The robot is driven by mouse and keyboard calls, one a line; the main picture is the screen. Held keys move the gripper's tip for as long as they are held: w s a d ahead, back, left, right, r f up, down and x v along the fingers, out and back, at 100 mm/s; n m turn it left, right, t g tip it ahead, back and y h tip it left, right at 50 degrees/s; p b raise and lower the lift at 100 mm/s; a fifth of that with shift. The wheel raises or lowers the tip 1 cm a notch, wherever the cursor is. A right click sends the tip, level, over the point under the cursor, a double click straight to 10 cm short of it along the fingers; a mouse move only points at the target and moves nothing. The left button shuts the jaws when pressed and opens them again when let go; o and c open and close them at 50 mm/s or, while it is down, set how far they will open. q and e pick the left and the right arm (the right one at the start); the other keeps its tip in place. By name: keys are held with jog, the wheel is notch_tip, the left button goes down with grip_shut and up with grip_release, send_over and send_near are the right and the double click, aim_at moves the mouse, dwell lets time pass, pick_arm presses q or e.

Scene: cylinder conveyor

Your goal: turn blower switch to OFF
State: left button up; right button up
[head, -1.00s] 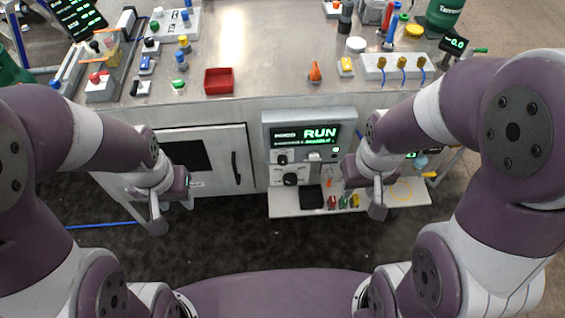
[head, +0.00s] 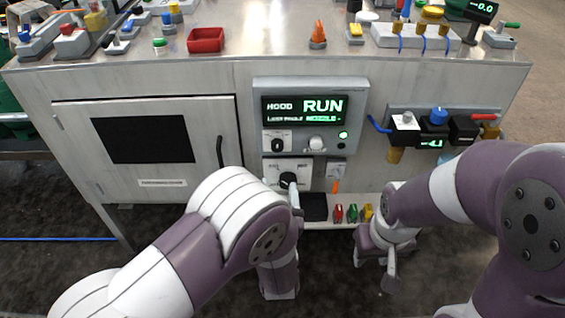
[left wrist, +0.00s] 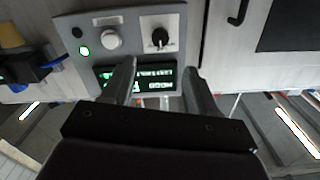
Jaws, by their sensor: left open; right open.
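The hood control panel (head: 310,117) is on the cabinet front, its display reading HOOD RUN. Below the display are a black knob (head: 277,144) on a white plate and a white knob (head: 316,143). A separate lower plate carries a black rotary knob (head: 287,180). The labels are too small to tell which is the blower switch. My left gripper (head: 296,197) is in front of the lower plate, partly covering it; contact cannot be told. In the left wrist view my left gripper (left wrist: 160,78) is open, with the panel upside down beyond its fingers. My right gripper (head: 376,268) is low at the right.
A cabinet door with a black handle (head: 220,152) is at left. Valves (head: 437,128) stick out at right. A red tray (head: 206,40) stands on the worktop.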

aim_at(278, 148)
pick_arm(q)
jog(key=w+b, duration=0.1)
jog(key=w, duration=0.5)
jog(key=w+b, duration=0.1)
jog(key=w, duration=0.5)
jog(key=shift+w+r, duration=0.2)
jog(key=shift+w, duration=0.15)
jog(key=c, duration=1.1)
